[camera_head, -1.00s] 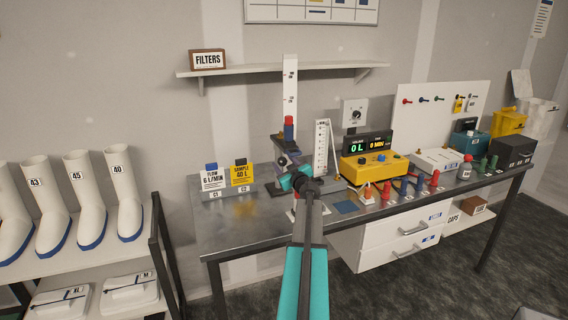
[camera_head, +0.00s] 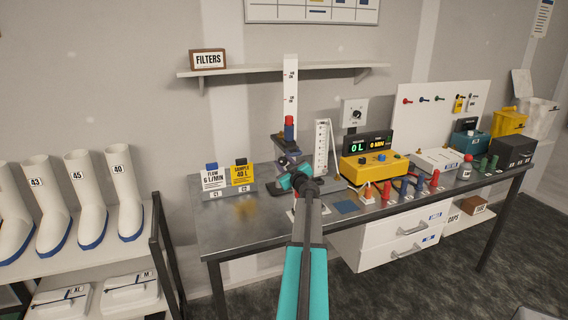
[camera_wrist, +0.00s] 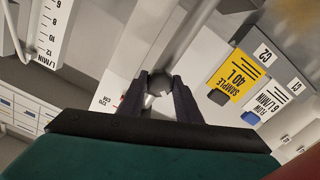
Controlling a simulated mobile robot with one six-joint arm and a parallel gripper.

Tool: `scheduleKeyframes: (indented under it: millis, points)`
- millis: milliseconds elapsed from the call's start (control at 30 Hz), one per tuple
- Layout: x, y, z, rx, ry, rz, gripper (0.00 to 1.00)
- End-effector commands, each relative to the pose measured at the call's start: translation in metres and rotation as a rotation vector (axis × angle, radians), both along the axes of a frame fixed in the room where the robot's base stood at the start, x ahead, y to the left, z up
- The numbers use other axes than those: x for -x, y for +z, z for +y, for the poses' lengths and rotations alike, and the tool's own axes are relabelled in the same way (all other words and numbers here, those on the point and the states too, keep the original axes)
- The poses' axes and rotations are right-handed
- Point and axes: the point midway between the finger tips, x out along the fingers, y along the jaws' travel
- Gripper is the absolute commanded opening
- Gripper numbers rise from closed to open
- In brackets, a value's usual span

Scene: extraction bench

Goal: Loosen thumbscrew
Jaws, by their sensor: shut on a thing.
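The thumbscrew (camera_wrist: 157,91) is a small metal part between my fingers in the wrist view, mostly hidden by them. My gripper (camera_wrist: 165,88) is shut on it. In the head view my gripper (camera_head: 288,178) is at the lower part of the upright stand, and the arm hides the thumbscrew. The stand's white scale post (camera_head: 290,85) rises behind. A blue cartridge with a red top (camera_head: 289,128) sits upright on the stand's dark holder (camera_head: 284,145), just above my gripper.
Label cards for flow (camera_head: 214,178) and sample (camera_head: 241,175) stand to the left on the bench (camera_head: 235,228). A yellow pump (camera_head: 372,167) and several red and blue pieces lie further right.

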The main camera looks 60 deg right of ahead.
Motion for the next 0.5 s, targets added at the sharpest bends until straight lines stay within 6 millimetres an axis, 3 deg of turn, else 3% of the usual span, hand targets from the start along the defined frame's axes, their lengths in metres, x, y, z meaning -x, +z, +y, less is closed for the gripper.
scheduleKeyframes:
  millis: [500]
  points:
    - [0.0013, 0.0003, -0.0011, 0.182, -0.004, 0.135, 0.08]
